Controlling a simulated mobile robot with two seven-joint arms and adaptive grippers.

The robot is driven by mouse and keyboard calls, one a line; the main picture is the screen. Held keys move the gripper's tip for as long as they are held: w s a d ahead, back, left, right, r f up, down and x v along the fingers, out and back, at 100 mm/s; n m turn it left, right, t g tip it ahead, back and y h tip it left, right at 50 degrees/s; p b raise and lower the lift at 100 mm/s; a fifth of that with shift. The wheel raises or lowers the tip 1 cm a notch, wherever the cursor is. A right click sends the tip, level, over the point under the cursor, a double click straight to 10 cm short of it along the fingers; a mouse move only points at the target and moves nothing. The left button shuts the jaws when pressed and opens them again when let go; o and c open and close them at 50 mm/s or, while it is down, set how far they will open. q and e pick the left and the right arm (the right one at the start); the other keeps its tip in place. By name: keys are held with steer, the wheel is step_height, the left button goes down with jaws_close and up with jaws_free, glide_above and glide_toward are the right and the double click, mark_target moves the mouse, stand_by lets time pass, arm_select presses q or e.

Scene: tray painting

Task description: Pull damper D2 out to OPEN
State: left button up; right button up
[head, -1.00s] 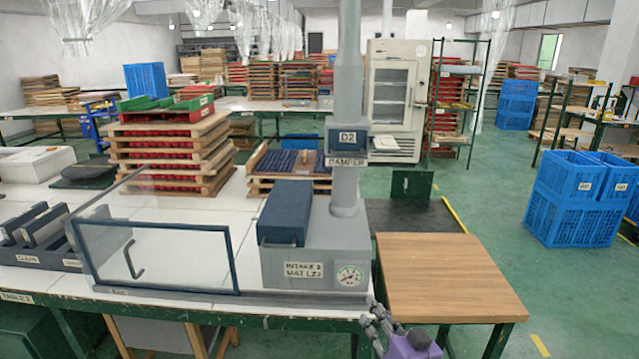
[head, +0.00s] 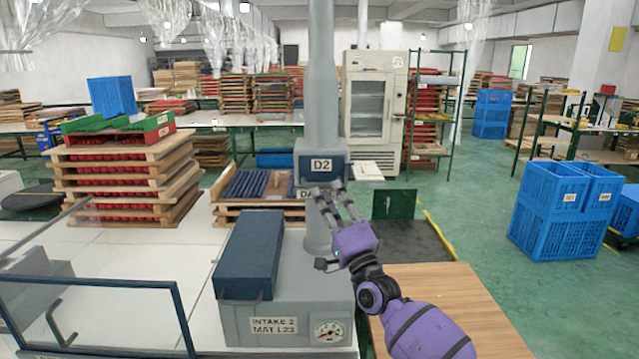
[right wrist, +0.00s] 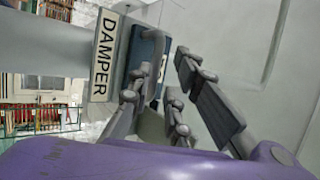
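Damper D2 (head: 321,165) is a dark blue-grey block with a white D2 label on the grey vertical duct (head: 320,80). My right gripper (head: 329,191), purple with grey fingers, is just below and in front of it and partly covers the DAMPER label. In the right wrist view the DAMPER label (right wrist: 104,58) is sideways at the left, with the blue damper face (right wrist: 148,62) beside it. The gripper's fingers (right wrist: 158,82) are spread around the lower part of that face. I cannot tell whether they touch it. My left gripper is not in view.
The grey intake box (head: 285,322) with a gauge and blue lid (head: 248,255) stands below the duct. A clear framed screen (head: 95,315) is at lower left. A wooden-topped table (head: 450,290) lies under my right arm. Stacked trays (head: 125,180) stand at left.

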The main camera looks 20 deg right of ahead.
mark_target(321, 185)
steer(key=x, duration=0.4)
steer(key=shift+w+d+f, duration=0.15)
steer(key=shift+w+f, duration=0.05)
steer(key=shift+f, duration=0.05)
steer(key=shift+w+r, duration=0.15)
steer(key=shift+r, duration=0.05)
jaws_close()
steer(key=shift+f, duration=0.1)
